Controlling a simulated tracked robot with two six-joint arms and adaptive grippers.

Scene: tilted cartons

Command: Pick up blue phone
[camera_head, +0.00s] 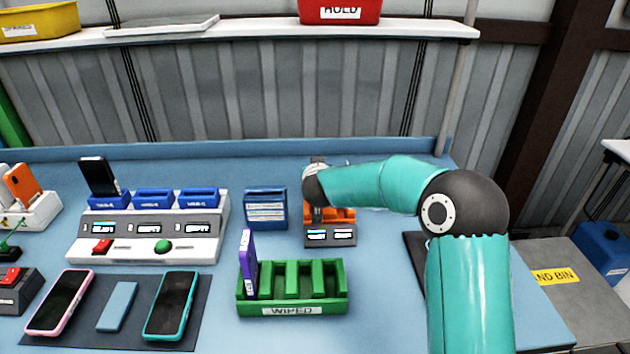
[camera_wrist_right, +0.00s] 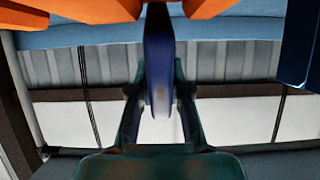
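A dark blue phone (camera_wrist_right: 158,75) stands on edge in the right wrist view, at the orange holder (camera_wrist_right: 70,10). The fingers of my right gripper (camera_wrist_right: 159,90) are on either side of it, very close. I cannot tell whether they press on it. In the head view my right arm reaches over the orange holder (camera_head: 344,216) with two small displays, and its wrist hides the gripper and the phone. My left gripper is not in view.
A green rack (camera_head: 292,309) marked WIPED holds a purple phone (camera_head: 248,265) at its left end. A blue box (camera_head: 265,208) stands left of the orange holder. A white console (camera_head: 150,247) and a dark mat (camera_head: 205,310) with phones lie farther left.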

